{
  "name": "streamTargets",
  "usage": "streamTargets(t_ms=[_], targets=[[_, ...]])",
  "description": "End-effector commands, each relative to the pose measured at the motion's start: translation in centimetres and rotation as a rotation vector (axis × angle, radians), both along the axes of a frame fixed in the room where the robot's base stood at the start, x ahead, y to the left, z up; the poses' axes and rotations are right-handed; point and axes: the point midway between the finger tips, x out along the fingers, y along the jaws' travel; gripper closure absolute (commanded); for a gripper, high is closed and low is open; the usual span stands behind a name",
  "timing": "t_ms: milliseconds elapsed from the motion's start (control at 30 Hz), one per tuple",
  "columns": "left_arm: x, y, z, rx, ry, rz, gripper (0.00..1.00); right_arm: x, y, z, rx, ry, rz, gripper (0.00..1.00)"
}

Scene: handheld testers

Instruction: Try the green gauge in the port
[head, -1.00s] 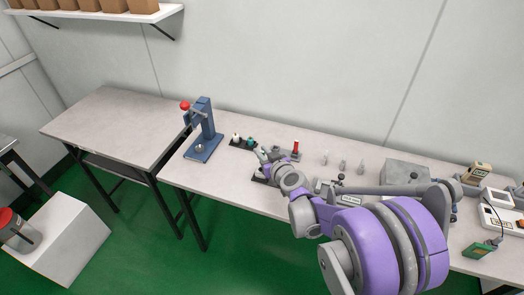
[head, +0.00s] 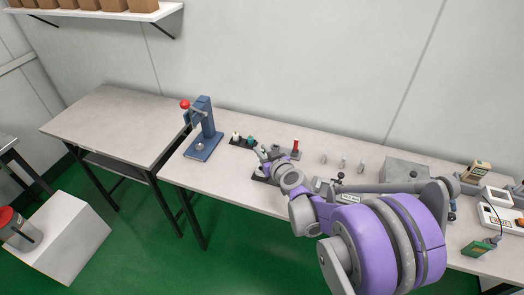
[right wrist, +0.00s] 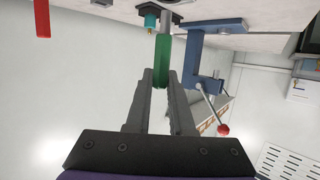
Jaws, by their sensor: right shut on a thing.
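My right gripper (head: 262,153) is over the workbench beside the small fixtures. In the right wrist view the gripper (right wrist: 163,78) is shut on the green gauge (right wrist: 163,57), with a finger on each side of its green handle. The gauge's grey shaft points away from the fingers toward the bench. In the head view I cannot make out the gauge clearly at the fingertips. I cannot tell which opening is the port; a low dark base (head: 259,176) shows partly behind the gripper. My left gripper is out of view.
A dark rack (head: 238,141) with white and teal-capped pieces stands just behind the gripper. A red piece (head: 295,146) stands upright to its right. A blue press (head: 204,130) with a red knob is to the left. Small pale pieces (head: 343,162) and a grey box (head: 405,171) stand farther right.

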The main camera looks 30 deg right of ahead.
Motion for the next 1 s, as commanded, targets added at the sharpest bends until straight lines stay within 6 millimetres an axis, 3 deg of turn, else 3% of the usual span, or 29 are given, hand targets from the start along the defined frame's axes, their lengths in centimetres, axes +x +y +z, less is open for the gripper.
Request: streamTargets(t_ms=[1000], targets=[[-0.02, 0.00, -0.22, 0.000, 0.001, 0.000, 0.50, 0.03, 0.00, -0.72, 0.000, 0.000, 0.000, 1.00]])
